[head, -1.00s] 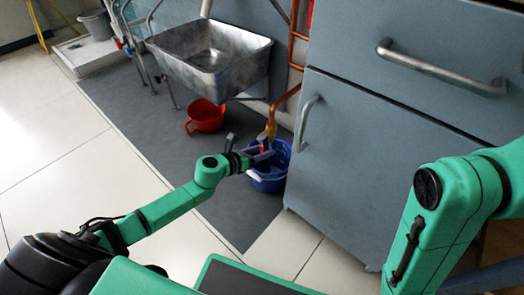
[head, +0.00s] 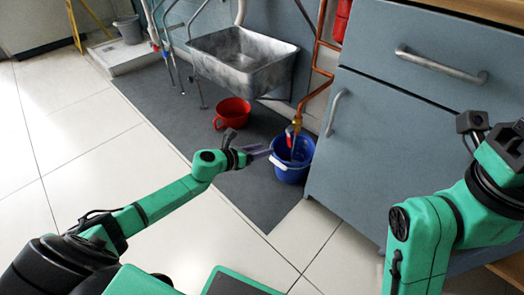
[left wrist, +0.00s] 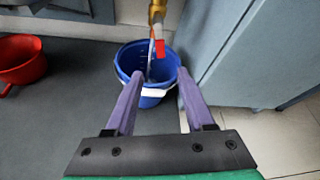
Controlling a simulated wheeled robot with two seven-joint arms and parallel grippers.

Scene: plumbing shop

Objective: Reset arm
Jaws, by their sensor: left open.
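The bucket stands upright on the grey mat under a brass tap with a red handle (left wrist: 160,47). My right arm (head: 430,232) is bent at the right of the head view; its wrist part shows at the right edge, but its fingers are out of view.
A red bucket (head: 232,112) stands on the grey mat (head: 262,205) below the metal sink (head: 243,62). A grey-blue cabinet (head: 385,130) with metal handles stands to the right. Copper pipe (head: 318,70) runs beside it. Pale tiled floor (head: 90,130) is clear at left.

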